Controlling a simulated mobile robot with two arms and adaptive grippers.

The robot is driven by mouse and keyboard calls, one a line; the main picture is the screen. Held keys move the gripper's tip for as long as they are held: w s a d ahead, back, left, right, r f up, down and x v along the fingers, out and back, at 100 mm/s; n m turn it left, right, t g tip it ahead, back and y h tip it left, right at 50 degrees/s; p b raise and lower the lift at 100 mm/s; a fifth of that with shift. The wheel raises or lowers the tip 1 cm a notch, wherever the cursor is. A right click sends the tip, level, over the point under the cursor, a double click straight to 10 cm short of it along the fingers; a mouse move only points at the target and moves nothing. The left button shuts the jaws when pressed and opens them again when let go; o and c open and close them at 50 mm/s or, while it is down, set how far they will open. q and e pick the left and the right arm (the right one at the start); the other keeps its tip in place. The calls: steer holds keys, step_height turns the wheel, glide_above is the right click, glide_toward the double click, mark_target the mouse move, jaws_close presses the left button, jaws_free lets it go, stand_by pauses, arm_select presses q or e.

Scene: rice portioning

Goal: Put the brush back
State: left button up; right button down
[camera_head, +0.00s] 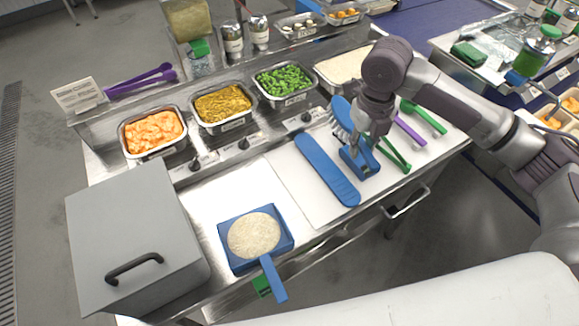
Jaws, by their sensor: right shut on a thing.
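The brush (341,110) is blue with pale bristles. It shows just left of my right gripper (371,120), which is shut on it; the gripper hides part of the handle. A blue block-like holder (361,162) stands on the counter just below the gripper. I cannot tell whether the brush touches this holder. My left gripper is out of view.
A long blue paddle (326,170) lies on the white board (285,172). Green tongs (395,155) and purple tongs (411,132) lie close right of the holder.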

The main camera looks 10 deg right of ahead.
steer(key=n, duration=0.2)
steer(key=shift+w+d+f+n, duration=0.15)
steer(key=shift+w+d+n, duration=0.05)
steer(key=shift+w+n, duration=0.1)
steer(key=shift+n, duration=0.3)
steer(key=p, duration=0.3)
glide_above(311, 196)
step_height(311, 196, down, 7)
steer(key=shift+r, duration=0.15)
step_height(311, 196, down, 4)
steer(key=shift+r+p, duration=0.1)
steer(key=shift+p, duration=0.55)
steer(key=shift+f, duration=0.25)
steer(key=c, duration=1)
jaws_free()
steer(key=shift+f, duration=0.1)
steer(key=shift+o, duration=0.2)
